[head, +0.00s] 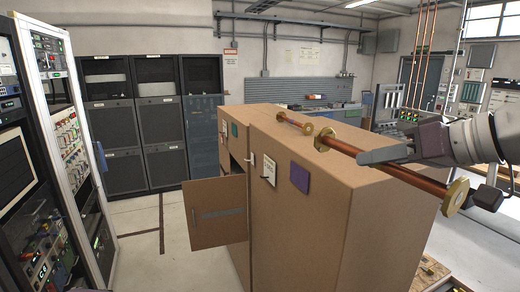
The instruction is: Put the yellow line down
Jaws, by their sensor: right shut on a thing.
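The line is a long copper-coloured rod (346,149) with yellow brass flanges, one of them near its right end (455,197). It slants from the middle of the view down to the right, over the top of a brown cabinet. My right gripper (372,156) comes in from the right and is shut on the line, with its grey finger across the rod. The finger hides part of the rod. I cannot tell whether the line touches the cabinet top. My left gripper is not in view.
The large brown cabinet (310,235) fills the middle, its small door (216,212) standing open on the left. Equipment racks (70,140) stand at the left, and dark cabinets (160,140) at the back. Floor (150,235) is clear between them. Vertical copper pipes (421,55) stand at the back right.

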